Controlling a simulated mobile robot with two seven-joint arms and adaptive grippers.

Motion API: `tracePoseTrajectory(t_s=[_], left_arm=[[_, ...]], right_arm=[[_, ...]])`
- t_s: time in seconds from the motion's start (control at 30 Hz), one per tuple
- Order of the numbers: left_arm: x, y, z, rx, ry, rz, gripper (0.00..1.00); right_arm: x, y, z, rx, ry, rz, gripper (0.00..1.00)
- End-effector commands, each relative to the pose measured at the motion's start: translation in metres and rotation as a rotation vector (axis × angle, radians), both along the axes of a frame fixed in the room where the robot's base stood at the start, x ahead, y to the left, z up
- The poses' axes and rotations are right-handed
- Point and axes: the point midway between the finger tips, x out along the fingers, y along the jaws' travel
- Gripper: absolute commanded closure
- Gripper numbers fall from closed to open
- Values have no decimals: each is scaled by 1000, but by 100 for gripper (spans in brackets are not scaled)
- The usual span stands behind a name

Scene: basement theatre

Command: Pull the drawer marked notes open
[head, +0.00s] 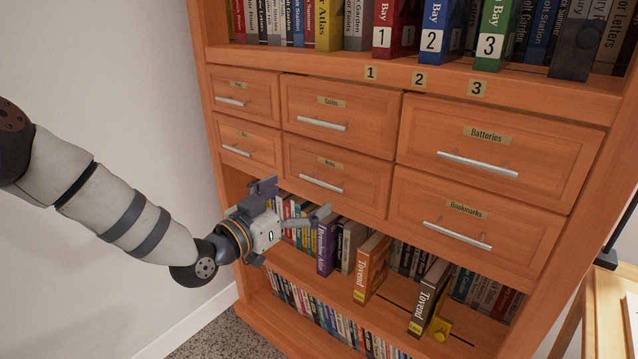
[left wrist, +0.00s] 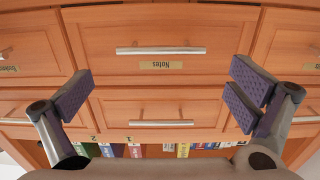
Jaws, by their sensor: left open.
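The notes drawer (head: 332,171) is the lower middle one in the wooden cabinet, and it looks closed. Its silver bar handle (head: 321,184) runs across the front under a small label. In the left wrist view, which is upside down, the label (left wrist: 160,65) reads "Notes" and the handle (left wrist: 160,50) lies level across the top middle. My left gripper (head: 296,201) is open and empty, in front of the cabinet just below and left of the notes handle. Its fingers (left wrist: 165,92) are spread wide, apart from the handle. My right gripper is out of view.
Other closed drawers surround it, including Batteries (head: 475,151) and Bookmarks (head: 460,222) at right. Below is an open shelf of books, with an orange book (head: 371,268) standing forward. Numbered binders (head: 437,32) stand above. A wooden table (head: 608,315) is at far right.

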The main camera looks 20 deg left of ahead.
Motion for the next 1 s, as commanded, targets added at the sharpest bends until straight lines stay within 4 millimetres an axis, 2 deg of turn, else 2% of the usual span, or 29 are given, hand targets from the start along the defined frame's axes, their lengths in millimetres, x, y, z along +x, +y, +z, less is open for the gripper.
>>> tracePoseTrajectory(t_s=[0.1, 0.3, 0.43, 0.63, 0.67, 0.9, 1.0], left_arm=[[28, -11, -4, 2, 2, -1, 0], [61, -22, -4, 1, 5, 0, 0], [68, -25, -2, -1, 4, 0, 0], [69, -25, -1, -1, 4, 0, 0], [69, -25, -1, -1, 4, 0, 2], [69, -25, -1, -1, 4, 1, 57], [68, -25, -1, -1, 4, 1, 57]], right_arm=[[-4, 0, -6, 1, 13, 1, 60], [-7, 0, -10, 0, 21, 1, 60], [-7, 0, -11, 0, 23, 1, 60], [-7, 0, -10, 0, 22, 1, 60], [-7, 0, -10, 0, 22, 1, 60], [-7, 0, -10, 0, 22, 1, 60], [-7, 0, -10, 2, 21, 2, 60]])
